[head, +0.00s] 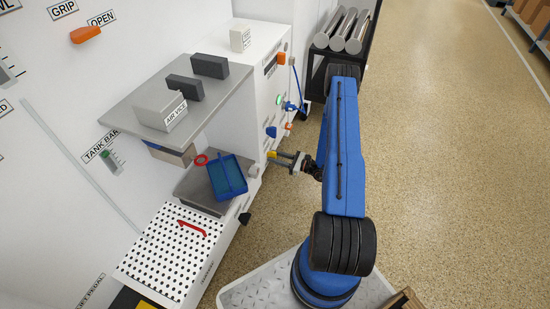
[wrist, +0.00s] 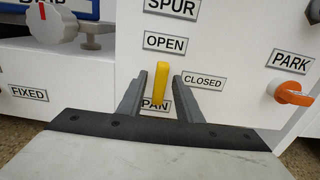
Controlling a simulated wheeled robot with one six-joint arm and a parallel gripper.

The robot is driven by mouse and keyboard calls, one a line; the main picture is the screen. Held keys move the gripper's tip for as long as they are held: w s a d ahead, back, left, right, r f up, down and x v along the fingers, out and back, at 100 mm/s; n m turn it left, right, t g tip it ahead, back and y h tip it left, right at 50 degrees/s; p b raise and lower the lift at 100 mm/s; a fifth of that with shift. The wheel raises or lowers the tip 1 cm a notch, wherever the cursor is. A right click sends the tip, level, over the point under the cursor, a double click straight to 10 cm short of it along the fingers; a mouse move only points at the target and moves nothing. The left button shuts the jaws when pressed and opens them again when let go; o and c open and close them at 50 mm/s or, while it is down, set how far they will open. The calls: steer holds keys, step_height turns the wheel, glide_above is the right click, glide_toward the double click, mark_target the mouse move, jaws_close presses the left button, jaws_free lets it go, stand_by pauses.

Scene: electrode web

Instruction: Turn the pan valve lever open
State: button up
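The yellow pan valve lever (wrist: 160,82) stands upright on the white panel in the wrist view. Its top end is just under the OPEN label (wrist: 165,45), and its lower end is at the PAN label (wrist: 155,104), which is partly hidden. The CLOSED label (wrist: 203,82) is to its right. My gripper (wrist: 169,76) is open, with one finger on each side of the lever; I cannot tell whether either finger touches it. In the head view my gripper (head: 278,160) reaches left to the panel, with a yellow piece at its tips.
An orange PARK lever (wrist: 290,92) is to the right on the panel. In the head view a blue tray (head: 228,178) and a perforated white plate (head: 180,250) lie left of my gripper. The floor to the right is clear.

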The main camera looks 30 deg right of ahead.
steer(key=v, duration=1.7)
steer(key=shift+d, duration=0.1)
steer(key=a+r+n+g, duration=0.5)
steer(key=a+r, duration=0.2)
steer(key=r, duration=0.5)
steer(key=s+a+r+n+g, duration=0.1)
steer(key=a+r+n+g, duration=0.45)
steer(key=r, duration=0.65)
steer(key=a+r+n+g, duration=0.3)
steer(key=a+r+n, duration=0.4)
steer(key=r, duration=0.5)
steer(key=s+a+r+n+g+h, duration=0.2)
steer(key=s+a+r+n+h, duration=0.25)
steer(key=s+a+r, duration=0.5)
steer(key=s+r+n+t+h, duration=0.6)
steer(key=s+r, duration=0.5)
steer(key=s, duration=0.4)
steer(key=shift+s, duration=0.4)
